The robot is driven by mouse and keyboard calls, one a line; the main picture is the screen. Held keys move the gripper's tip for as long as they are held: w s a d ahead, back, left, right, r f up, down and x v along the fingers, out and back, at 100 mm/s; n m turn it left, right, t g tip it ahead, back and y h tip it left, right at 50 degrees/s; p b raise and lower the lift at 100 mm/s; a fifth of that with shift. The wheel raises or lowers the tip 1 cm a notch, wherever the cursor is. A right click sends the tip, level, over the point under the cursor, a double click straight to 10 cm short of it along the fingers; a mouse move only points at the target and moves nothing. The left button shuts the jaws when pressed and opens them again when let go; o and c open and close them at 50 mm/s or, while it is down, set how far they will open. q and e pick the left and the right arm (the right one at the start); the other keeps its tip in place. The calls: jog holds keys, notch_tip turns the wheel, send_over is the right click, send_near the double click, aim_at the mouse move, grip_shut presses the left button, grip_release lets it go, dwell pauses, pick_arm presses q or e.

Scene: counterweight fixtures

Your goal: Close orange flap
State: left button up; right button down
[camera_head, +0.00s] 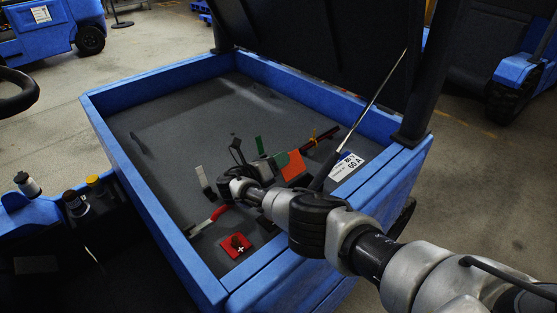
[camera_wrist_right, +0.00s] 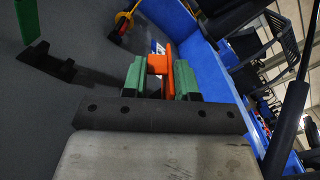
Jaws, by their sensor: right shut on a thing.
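The orange flap (camera_head: 293,169) stands up inside the blue-walled bed of the cart, right of its middle. My right gripper (camera_head: 279,160) reaches over the near blue wall from the lower right, its green fingertips beside the flap. In the right wrist view the green fingers of my right gripper (camera_wrist_right: 161,82) are on both sides of the orange flap (camera_wrist_right: 168,58), shut on it. Part of the flap is hidden between the fingers. My left gripper is not in view.
A red block (camera_head: 235,245), a red-handled lever (camera_head: 207,220), a white upright piece (camera_head: 202,177) and a white label (camera_head: 346,166) are in the bed. A thin rod (camera_head: 375,95) rises to the dark raised lid (camera_head: 330,45).

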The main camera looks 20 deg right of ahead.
aim_at(286, 171)
jog(key=shift+s+r+m+p, duration=0.2)
jog(key=shift+r+m+p, duration=0.15)
jog(key=shift+p, duration=0.35)
jog(key=m+p, duration=0.1)
jog(key=s+r+m+p, duration=0.1)
jog(key=m+p, duration=0.1)
jog(key=shift+s+d, duration=0.15)
jog(key=shift+d, duration=0.05)
jog(key=shift+s+d+r+m+p, duration=0.15)
jog(key=shift+s+m+p, duration=0.25)
jog(key=shift+m+p, duration=0.45)
jog(key=shift+s+d+r+m+p, duration=0.1)
jog(key=shift+s+m+p, duration=0.3)
jog(key=shift+m+p, duration=0.35)
jog(key=c, duration=1.3)
grip_release()
jog(key=o, duration=0.3)
jog(key=shift+w+f, duration=0.1)
jog(key=shift+w, duration=0.05)
jog(key=shift+o, duration=0.2)
